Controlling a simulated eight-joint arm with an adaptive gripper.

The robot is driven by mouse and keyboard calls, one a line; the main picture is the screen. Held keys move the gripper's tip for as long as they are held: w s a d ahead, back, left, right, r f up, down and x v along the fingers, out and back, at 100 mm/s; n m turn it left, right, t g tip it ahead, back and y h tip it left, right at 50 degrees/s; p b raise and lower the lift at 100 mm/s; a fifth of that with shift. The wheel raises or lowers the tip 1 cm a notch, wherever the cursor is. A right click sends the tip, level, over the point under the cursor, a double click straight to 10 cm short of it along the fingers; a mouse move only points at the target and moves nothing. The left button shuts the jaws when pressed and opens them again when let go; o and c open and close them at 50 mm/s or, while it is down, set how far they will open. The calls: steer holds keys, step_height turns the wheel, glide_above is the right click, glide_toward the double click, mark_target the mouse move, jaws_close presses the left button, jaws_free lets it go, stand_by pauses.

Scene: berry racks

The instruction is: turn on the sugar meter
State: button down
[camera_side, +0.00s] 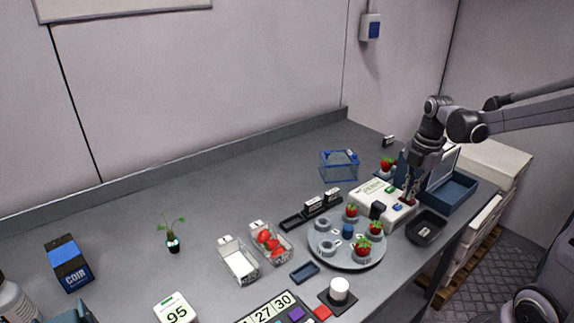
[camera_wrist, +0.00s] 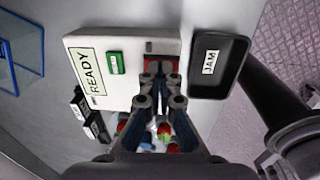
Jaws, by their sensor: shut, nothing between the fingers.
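The sugar meter, apparently the flat white box (camera_side: 370,197), stands on the bench toward the right in the side view. In the wrist view the white box (camera_wrist: 124,45) carries a READY label (camera_wrist: 90,72) and a small green panel (camera_wrist: 114,63). A red part (camera_wrist: 177,64) shows on the box right at my fingertips. My gripper (camera_side: 409,201) is shut and empty, pointing down over the box's right end. In the wrist view my gripper (camera_wrist: 161,72) covers much of the red part. I cannot tell whether the fingertips touch it or whether it is pressed.
A black JAM tray (camera_side: 426,228) sits close beside the box. A round grey rack (camera_side: 347,262) with strawberries stands in front. A blue open tray (camera_side: 457,190) lies behind my gripper, and a clear blue bin (camera_side: 339,165) at the back. The bench's left middle is mostly clear.

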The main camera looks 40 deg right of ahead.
steer(key=shift+s, duration=0.25)
steer(key=shift+r, duration=0.15)
step_height(320, 180, up, 14)
steer(key=w, duration=0.2)
stand_by(0.5)
steer(key=shift+a+f, duration=0.1)
steer(key=shift+f, duration=0.1)
steer(key=s+a+f+m+t, duration=0.3)
steer(key=a+f+m, duration=0.2)
steer(key=a+m, duration=0.4)
steer(key=s+a+f+m+t, duration=0.3)
steer(key=a+f+m, duration=0.2)
steer(key=a+m, duration=0.4)
steer(key=shift+a, duration=0.2)
steer(key=shift+s, duration=0.1)
